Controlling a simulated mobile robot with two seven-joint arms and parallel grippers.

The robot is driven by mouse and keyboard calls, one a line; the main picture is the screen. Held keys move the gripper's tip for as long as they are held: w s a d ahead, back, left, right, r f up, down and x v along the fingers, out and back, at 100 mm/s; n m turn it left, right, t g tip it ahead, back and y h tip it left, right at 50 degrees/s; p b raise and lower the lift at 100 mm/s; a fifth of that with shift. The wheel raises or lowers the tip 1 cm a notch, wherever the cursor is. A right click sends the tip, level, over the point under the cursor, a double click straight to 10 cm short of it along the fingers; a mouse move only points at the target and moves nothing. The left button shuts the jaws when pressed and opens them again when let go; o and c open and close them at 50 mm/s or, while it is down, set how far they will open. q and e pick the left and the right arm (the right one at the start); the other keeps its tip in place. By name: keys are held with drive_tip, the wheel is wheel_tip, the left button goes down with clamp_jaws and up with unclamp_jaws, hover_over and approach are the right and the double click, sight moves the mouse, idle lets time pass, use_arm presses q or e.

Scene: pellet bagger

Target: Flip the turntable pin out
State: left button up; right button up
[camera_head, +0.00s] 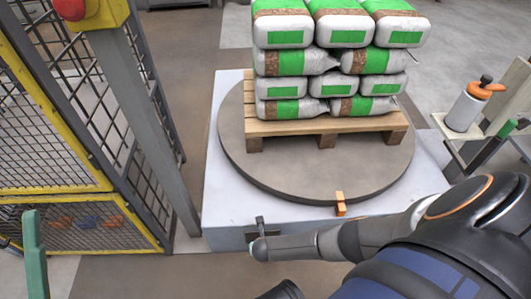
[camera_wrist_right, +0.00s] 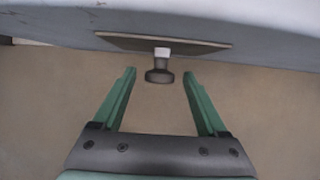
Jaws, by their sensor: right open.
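The round turntable (camera_head: 235,160) lies on a pale grey base and carries a loaded pallet. A dark fitting (camera_head: 260,226) shows at the base's front edge, partly covered by my right arm. In the right wrist view, a black knob (camera_wrist_right: 159,76) on a short pale stem sticks out from a dark plate (camera_wrist_right: 110,40) on the base's side. My right gripper (camera_wrist_right: 159,82) is open, with one green finger on each side of the knob and gaps on both sides. At the head view's left edge, one green finger of my left gripper (camera_head: 32,215) shows; its other finger is hidden.
An orange block (camera_head: 340,204) sits at the turntable's front rim. White and green bags (camera_head: 285,62) are stacked on the wooden pallet (camera_head: 285,128). A yellow-framed mesh fence (camera_head: 60,190) and grey post stand left. A spray bottle (camera_head: 466,108) stands on a shelf at right.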

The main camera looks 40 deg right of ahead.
idle(0.3)
drive_tip(key=shift+f, duration=0.1)
clamp_jaws()
idle(0.4)
idle(0.8)
